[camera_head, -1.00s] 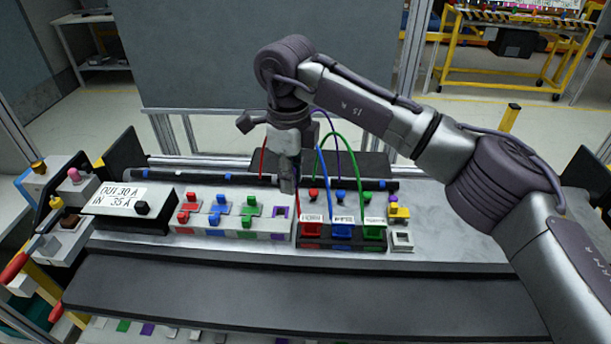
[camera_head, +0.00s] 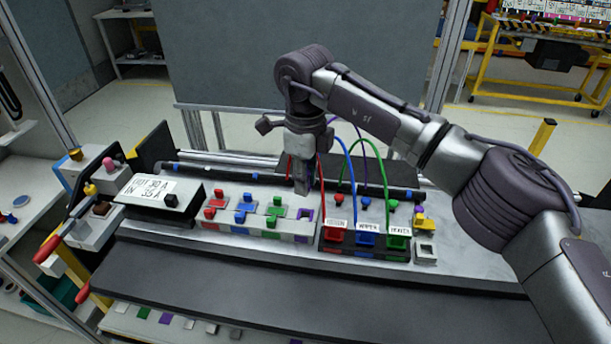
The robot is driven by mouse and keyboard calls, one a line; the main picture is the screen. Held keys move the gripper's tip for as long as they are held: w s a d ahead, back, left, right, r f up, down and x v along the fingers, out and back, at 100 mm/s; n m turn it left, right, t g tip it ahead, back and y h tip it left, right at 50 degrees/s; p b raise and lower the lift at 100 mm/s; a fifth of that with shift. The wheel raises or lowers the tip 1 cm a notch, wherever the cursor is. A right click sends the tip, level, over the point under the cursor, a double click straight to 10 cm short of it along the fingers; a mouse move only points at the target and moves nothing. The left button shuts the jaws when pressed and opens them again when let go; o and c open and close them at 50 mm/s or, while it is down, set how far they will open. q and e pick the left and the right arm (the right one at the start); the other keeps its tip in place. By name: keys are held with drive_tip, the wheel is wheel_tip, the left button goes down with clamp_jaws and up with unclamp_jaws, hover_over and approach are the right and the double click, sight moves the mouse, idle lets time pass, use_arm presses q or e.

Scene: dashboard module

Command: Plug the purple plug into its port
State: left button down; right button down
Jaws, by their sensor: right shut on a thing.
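The purple port (camera_head: 305,213) is a square socket at the right end of the grey block row, beside the green plugs. My right gripper (camera_head: 302,187) points down just above and behind it, its fingertips close to the port. It is shut on the purple plug, which the fingers hide; a purple cable (camera_head: 374,146) arcs from behind the gripper down to the right. Whether the plug touches the port cannot be told. My left gripper is not in view.
Red (camera_head: 209,213), blue (camera_head: 240,217) and green (camera_head: 271,222) plugs sit left of the port. A labelled module (camera_head: 335,235) with red, blue and green connectors and cables stands close on the right. The front ledge (camera_head: 290,267) is clear.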

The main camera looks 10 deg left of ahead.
drive_tip(key=shift+f+b, duration=1.45)
drive_tip(key=shift+f, duration=0.95)
drive_tip(key=shift+b, duration=0.35)
drive_tip(key=shift+f+b, duration=0.95)
drive_tip(key=shift+f, duration=0.3)
drive_tip(key=shift+r, duration=0.15)
drive_tip(key=shift+r+p, duration=0.55)
drive_tip(key=shift+r, duration=0.3)
idle(1.2)
drive_tip(key=shift+f+b, duration=0.9)
drive_tip(key=shift+f, duration=0.1)
